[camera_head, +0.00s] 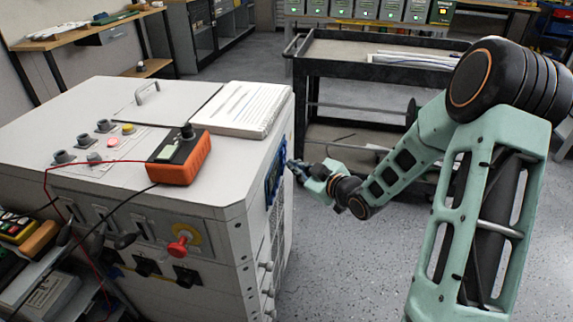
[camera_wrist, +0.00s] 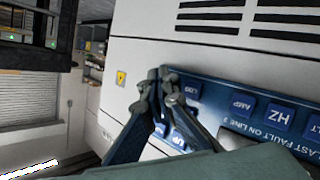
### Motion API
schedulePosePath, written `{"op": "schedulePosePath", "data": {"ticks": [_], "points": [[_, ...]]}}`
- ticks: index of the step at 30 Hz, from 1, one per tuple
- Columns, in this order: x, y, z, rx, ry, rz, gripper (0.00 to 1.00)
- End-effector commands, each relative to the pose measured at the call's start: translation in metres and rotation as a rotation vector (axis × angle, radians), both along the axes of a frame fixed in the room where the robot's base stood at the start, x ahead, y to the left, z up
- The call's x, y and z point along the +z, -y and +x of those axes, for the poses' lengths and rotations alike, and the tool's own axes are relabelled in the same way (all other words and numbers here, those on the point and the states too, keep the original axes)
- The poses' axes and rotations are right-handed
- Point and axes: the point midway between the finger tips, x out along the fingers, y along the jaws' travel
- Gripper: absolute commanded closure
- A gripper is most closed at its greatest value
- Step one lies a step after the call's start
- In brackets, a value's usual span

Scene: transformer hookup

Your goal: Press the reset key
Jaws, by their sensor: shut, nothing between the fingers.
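A blue key panel (camera_head: 275,172) is set in the right side face of the white cabinet. In the wrist view the panel (camera_wrist: 235,120) is tilted, with blue keys reading AMP (camera_wrist: 242,105), HZ (camera_wrist: 279,115) and UP (camera_wrist: 180,140), and the words "LAST FAULT ON LINE". I cannot make out a key marked reset; part of the panel is hidden behind my fingers.
The white cabinet (camera_head: 240,225) carries an orange meter (camera_head: 180,160) with leads and a notepad (camera_head: 240,108) on top. A red knob (camera_head: 180,244) is on its front. A dark cart (camera_head: 350,55) stands behind my arm. The grey floor right of the cabinet is open.

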Motion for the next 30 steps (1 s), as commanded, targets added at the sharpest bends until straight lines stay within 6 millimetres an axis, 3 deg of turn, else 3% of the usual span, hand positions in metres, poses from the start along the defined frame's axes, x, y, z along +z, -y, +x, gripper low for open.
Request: {"op": "schedulePosePath", "data": {"ticks": [30], "points": [[0.001, 0.016, -0.005, -0.001, 0.001, 0.001, 1.0]]}}
